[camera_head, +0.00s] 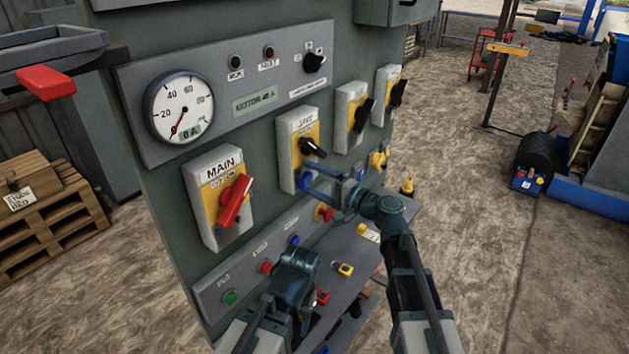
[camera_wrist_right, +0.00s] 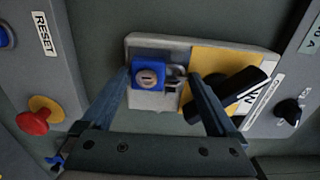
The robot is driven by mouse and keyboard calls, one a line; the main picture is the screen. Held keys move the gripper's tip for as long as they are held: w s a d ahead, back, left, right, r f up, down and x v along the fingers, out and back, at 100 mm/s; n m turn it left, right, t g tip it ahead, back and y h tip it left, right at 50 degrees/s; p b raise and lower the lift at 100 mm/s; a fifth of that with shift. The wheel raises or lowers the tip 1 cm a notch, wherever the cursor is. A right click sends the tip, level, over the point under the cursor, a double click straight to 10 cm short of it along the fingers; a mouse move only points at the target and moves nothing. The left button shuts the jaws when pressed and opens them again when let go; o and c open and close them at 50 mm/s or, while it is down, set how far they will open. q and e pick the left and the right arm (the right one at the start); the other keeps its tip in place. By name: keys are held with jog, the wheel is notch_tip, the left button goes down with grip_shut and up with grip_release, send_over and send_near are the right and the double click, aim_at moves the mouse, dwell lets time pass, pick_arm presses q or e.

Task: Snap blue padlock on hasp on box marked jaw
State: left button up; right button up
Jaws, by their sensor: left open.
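The jaw box (camera_head: 290,130) is a grey and yellow switch box with a black handle, right of the box marked MAIN. The blue padlock (camera_wrist_right: 148,75) sits at the box's end in the right wrist view, keyhole facing the camera. Its shackle is at the metal hasp (camera_wrist_right: 177,78); I cannot tell whether it is snapped shut. My right gripper (camera_head: 318,180) is at the box's lower end. Its fingers (camera_wrist_right: 160,85) stand wide apart on either side of padlock and hasp, with a gap at the right finger. My left gripper (camera_head: 305,262) is open, low before the panel; its fingertips are mostly hidden.
The MAIN box (camera_head: 218,197) has a red handle. A shelf (camera_head: 352,290) below the panel holds a yellow padlock (camera_head: 345,269) and a red padlock (camera_head: 322,297). A red mushroom button (camera_wrist_right: 35,122) protrudes near my right gripper.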

jog(key=shift+s+d, duration=0.1)
dwell(0.5)
jog(key=v, duration=0.9)
dwell(0.8)
jog(key=s+f+n+g+h, duration=0.55)
jog(key=s+f, duration=0.25)
jog(key=f, duration=0.6)
jog(key=s+d+f+n+g+h, duration=0.2)
jog(key=s+d+f+g+h, duration=0.2)
jog(key=s+d+f+h, duration=0.6)
jog(key=s+a+r+n+g, duration=0.1)
jog(key=s+a+r+n, duration=0.1)
jog(key=a, duration=0.7)
jog(key=s+n, duration=0.1)
jog(key=s, duration=0.1)
jog(key=shift+s+a, duration=0.3)
jog(key=shift+s, duration=0.1)
